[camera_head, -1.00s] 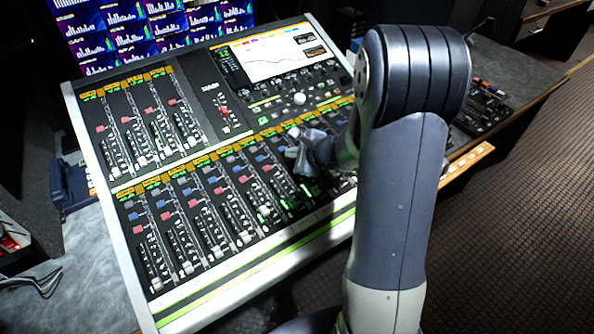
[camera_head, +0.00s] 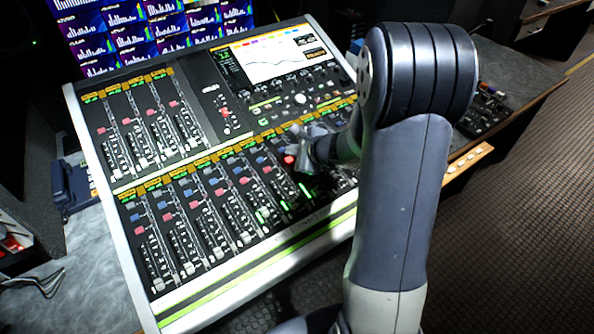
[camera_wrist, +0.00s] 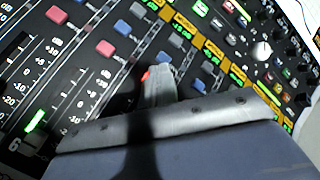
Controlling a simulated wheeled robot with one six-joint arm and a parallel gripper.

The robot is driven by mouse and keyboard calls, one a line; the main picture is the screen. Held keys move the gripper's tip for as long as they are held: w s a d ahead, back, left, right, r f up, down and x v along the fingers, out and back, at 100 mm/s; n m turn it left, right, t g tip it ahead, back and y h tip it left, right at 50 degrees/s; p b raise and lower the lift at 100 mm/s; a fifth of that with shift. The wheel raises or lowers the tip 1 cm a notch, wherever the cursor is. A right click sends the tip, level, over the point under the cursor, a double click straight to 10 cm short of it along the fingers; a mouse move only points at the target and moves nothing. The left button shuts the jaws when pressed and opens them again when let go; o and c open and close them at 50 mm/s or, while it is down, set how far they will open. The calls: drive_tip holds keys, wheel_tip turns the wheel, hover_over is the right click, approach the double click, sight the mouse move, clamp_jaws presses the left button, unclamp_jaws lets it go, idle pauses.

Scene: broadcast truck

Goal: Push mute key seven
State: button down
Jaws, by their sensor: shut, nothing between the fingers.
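The mixing console (camera_head: 112,222) has a lower row of channel strips, each with a red mute key. The seventh mute key from the left (camera_head: 289,160) glows bright red; the other red keys in that row look duller. My gripper (camera_head: 302,143) is shut and empty, just right of the glowing key and low over the panel. In the wrist view the shut fingers (camera_wrist: 160,84) cover most of the surface around the key, and only a small bright red edge of the key (camera_wrist: 146,75) shows beside them. I cannot tell whether the fingertips touch it.
Blue and grey keys (camera_wrist: 122,27) sit close by on the same strips, with faders (camera_head: 214,251) below. The console screen (camera_head: 270,57) and a knob (camera_head: 300,99) lie behind my gripper. A small control box (camera_head: 484,112) stands to the right.

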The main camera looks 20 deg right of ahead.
drive_tip(key=r+p, duration=0.1)
drive_tip(key=r, duration=0.1)
drive_tip(key=r+p, duration=0.1)
drive_tip(key=r, duration=0.1)
drive_tip(key=r+p, duration=0.2)
drive_tip(key=shift+s+d, duration=0.1)
drive_tip(key=shift+s, duration=0.3)
